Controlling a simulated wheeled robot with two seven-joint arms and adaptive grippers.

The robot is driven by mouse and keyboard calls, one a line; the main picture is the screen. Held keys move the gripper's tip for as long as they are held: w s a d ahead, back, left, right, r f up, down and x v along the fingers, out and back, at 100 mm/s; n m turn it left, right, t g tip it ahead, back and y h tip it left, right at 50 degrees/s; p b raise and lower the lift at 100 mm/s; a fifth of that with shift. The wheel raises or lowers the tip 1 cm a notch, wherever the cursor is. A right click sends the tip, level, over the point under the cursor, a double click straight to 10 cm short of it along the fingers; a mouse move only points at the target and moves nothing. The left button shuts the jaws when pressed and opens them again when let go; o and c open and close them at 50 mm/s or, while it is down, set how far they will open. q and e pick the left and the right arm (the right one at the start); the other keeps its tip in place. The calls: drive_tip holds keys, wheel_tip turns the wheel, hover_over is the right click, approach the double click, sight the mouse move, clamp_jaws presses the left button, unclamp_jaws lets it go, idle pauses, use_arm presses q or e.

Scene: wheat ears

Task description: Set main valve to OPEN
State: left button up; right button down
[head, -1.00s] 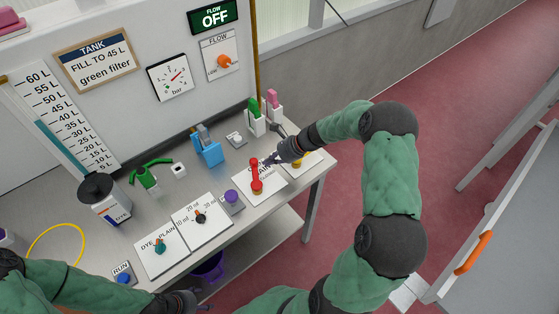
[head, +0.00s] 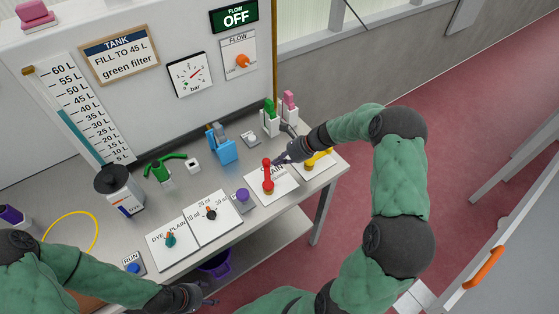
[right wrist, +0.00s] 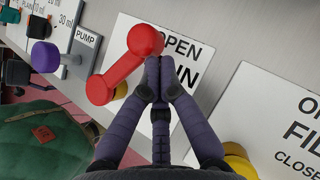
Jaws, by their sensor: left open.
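The red valve lever (head: 268,176) stands on a white panel (head: 285,187) whose partly hidden label ends in "AIN". In the head view its arm points toward the back of the bench. The red lever (right wrist: 123,66) also shows in the right wrist view, with "OPEN" printed beside its round knob. My right gripper (right wrist: 158,75) has its fingertips together just right of the knob. No lever part shows between them, and I cannot tell whether they touch it. My left gripper (head: 205,298) is open and empty at the bench's front edge.
A yellow lever (head: 319,159) is on the neighbouring panel to the right. A purple pump button (head: 242,195) is to the left. The flow sign (head: 235,16) reads OFF.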

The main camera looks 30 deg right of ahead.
sight(267, 159)
drive_tip(key=shift+w+a, duration=0.1)
drive_tip(key=shift+w, duration=0.05)
drive_tip(key=shift+w+a+n+g+y+p, duration=0.4)
drive_tip(key=shift+n+g+p, duration=0.15)
drive_tip(key=shift+n, duration=0.25)
drive_tip(key=shift+w+a+n+g+y+p, duration=0.3)
drive_tip(key=shift+w+a+n+g+p, duration=0.15)
drive_tip(key=shift+a+n+g, duration=0.35)
drive_tip(key=shift+w+n, duration=0.15)
drive_tip(key=shift+n, duration=0.25)
drive_tip(key=shift+w+a, duration=0.2)
drive_tip(key=shift+a, duration=0.25)
drive_tip(key=v, duration=1.2)
